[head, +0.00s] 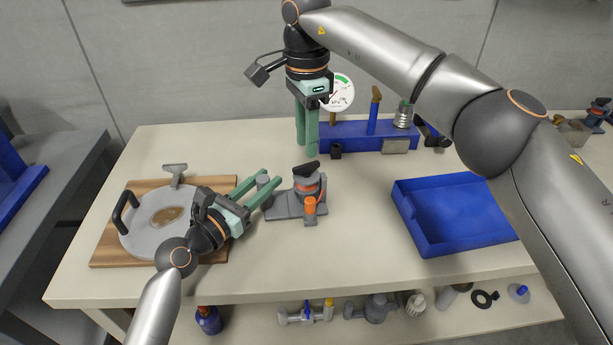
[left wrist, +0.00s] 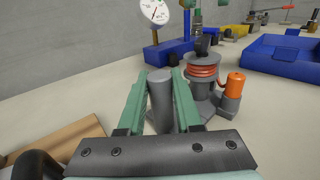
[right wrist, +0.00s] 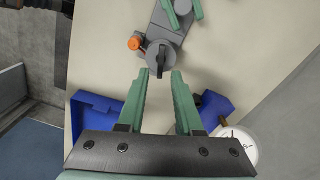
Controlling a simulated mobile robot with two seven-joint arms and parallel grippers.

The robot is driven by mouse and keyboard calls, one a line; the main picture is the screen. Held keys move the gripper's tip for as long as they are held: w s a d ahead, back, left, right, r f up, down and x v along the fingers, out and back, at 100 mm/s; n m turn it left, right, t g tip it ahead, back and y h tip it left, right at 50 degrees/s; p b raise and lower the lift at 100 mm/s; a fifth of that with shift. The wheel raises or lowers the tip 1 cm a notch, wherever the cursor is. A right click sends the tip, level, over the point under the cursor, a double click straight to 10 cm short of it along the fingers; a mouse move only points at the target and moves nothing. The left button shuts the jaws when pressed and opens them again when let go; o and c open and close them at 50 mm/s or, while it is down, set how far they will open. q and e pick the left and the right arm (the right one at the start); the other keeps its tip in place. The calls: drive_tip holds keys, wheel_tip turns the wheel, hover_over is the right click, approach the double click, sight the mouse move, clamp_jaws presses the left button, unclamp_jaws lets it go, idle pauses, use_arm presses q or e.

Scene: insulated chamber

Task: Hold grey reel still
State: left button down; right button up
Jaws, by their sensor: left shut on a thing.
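The grey reel (head: 307,183) has a red-orange winding and a black handle on top. It stands on a grey base with an orange-capped part (head: 310,206) in front and a grey upright post at its left. My left gripper (head: 268,190) has its fingers around this post (left wrist: 161,95), shut on it. In the left wrist view the reel (left wrist: 203,72) is just beyond the fingers, apart from them. My right gripper (head: 307,150) is open and empty above and behind the reel. In the right wrist view the reel's black handle (right wrist: 160,56) lies just beyond its fingertips (right wrist: 161,76).
A blue rack (head: 350,137) with a dial gauge (head: 338,93) stands behind the reel. A blue tray (head: 455,249) is at right. A round grey plate (head: 150,234) lies on a wooden board (head: 104,254) at left. The table front near the reel is clear.

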sight(307, 165)
drive_tip(key=shift+f, duration=2.35)
clamp_jaws()
